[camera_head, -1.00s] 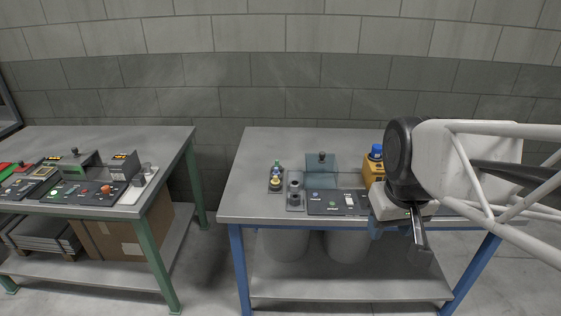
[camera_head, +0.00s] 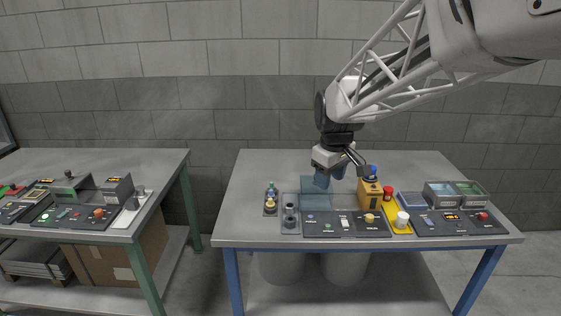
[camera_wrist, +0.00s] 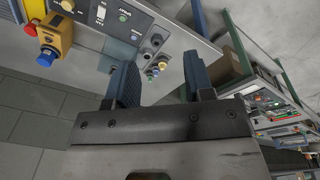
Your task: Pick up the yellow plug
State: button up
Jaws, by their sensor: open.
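The yellow plug (camera_head: 270,203) stands in the small dark holder (camera_head: 266,212) at the left of the right-hand table, in front of a green plug (camera_head: 271,184) and a blue one. My gripper (camera_head: 338,172) is above the back middle of that table, to the right of the holder, open and empty.
A grey socket block (camera_head: 290,218) stands next to the holder. The table's back left is clear. A second table (camera_head: 150,200) stands left.

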jog(key=w+a+f+n, duration=0.2)
jog(key=w+a+f, duration=0.2)
jog(key=w, duration=0.4)
jog(key=w+a+f+n, duration=0.3)
jog(key=w, duration=0.5)
jog(key=n+g, duration=0.1)
jog(key=n, duration=0.4)
send_over(270, 199)
notch_tip(270, 199, down, 14)
jog(key=shift+w+f, duration=0.1)
jog(key=shift+f, duration=0.1)
jog(key=shift+f, duration=0.1)
jog(key=shift+f, duration=1.25)
jog(key=shift+w+f, duration=0.1)
jog(key=shift+f, duration=2.45)
